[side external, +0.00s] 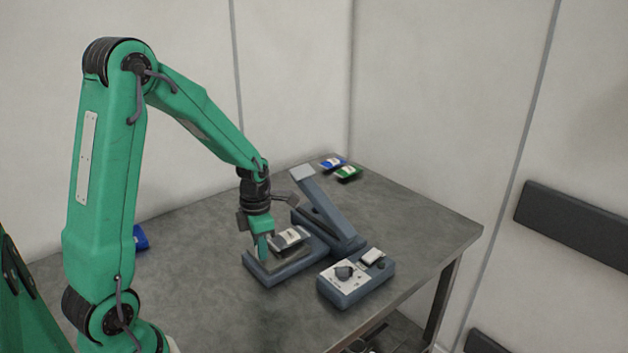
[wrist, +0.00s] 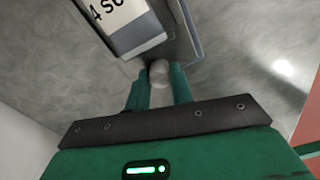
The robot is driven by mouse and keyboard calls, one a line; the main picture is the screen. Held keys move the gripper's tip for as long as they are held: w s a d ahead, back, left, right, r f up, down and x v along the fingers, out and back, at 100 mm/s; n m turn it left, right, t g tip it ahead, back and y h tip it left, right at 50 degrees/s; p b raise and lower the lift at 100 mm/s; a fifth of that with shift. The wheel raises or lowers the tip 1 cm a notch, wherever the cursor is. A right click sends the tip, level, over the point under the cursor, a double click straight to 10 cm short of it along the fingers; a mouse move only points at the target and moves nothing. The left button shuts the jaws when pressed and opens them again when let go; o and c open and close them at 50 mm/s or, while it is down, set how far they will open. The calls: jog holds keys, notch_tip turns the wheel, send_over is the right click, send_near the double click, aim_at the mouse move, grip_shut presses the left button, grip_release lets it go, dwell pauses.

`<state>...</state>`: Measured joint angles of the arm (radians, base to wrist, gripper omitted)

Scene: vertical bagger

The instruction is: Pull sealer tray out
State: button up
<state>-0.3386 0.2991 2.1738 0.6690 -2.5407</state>
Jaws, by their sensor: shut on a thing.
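The blue-grey sealer tray (side external: 283,274) lies low on the table in front of the sealer (side external: 322,212), whose arm is raised at an angle. A pouch with a white label (side external: 290,238) lies on the tray; in the wrist view its label (wrist: 118,12) reads "4 SC", partly cut off. My gripper (side external: 262,256) points down at the tray's near left end. In the wrist view its two green fingers (wrist: 159,88) are shut on a pale round knob (wrist: 159,70) at the tray's end. The fingers hide the knob in the side view.
A control box (side external: 355,278) with a dark dial stands right of the tray near the table's front edge. A blue packet (side external: 333,162) and a green packet (side external: 347,173) lie at the back. Another blue item (side external: 140,238) is behind my arm. The table left of the tray is clear.

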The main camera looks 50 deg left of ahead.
jog(key=shift+s, duration=0.6)
jog(key=o, duration=1.1)
jog(key=shift+r, duration=0.1)
jog(key=shift+r, duration=2.4)
jog(key=shift+r, duration=0.15)
jog(key=shift+r, duration=3.75)
jog(key=shift+s+d+r, duration=0.1)
